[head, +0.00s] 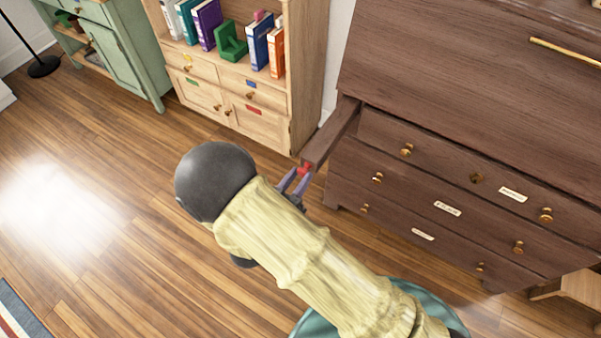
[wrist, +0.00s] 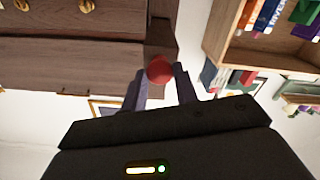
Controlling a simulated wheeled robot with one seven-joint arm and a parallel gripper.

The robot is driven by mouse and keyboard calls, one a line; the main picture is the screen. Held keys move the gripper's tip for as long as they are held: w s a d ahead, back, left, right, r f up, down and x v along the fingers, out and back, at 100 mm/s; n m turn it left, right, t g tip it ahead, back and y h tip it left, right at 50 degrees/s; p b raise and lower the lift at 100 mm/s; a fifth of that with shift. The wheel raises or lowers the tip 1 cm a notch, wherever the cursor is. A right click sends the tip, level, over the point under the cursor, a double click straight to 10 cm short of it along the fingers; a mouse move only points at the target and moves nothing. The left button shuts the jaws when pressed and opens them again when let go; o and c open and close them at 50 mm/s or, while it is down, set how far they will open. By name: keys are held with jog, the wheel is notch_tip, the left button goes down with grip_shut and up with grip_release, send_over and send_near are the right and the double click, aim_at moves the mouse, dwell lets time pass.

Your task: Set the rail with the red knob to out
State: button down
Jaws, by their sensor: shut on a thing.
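The rail (head: 332,135) is a dark wooden bar at the left front corner of the dark brown bureau. It sticks out forward from the bureau beside the upper drawer. Its red knob (head: 305,168) is on its front end. My gripper (head: 296,180) is shut on the red knob, with a finger on each side of it. In the wrist view the round red knob (wrist: 159,69) sits between the fingertips, and the rail's end (wrist: 162,40) shows behind it. My arm hides the floor below the gripper in the head view.
The bureau (head: 400,85) has a sloped front panel with a brass handle (head: 563,50) and several drawers with brass knobs. A light wooden bookcase (head: 303,80) with books stands close to the left of the rail. A green cabinet (head: 125,50) is farther left. Open wooden floor lies at left.

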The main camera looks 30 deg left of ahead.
jog(key=shift+s+f, duration=0.15)
jog(key=shift+s, duration=0.05)
jog(key=c, duration=1.1)
grip_release()
jog(key=shift+s, duration=0.1)
jog(key=s, duration=0.5)
jog(key=s+a, duration=0.1)
jog(key=s, duration=0.5)
jog(key=s+p, duration=0.1)
jog(key=s, duration=0.5)
jog(key=shift+s+a, duration=0.1)
jog(key=shift+a, duration=0.05)
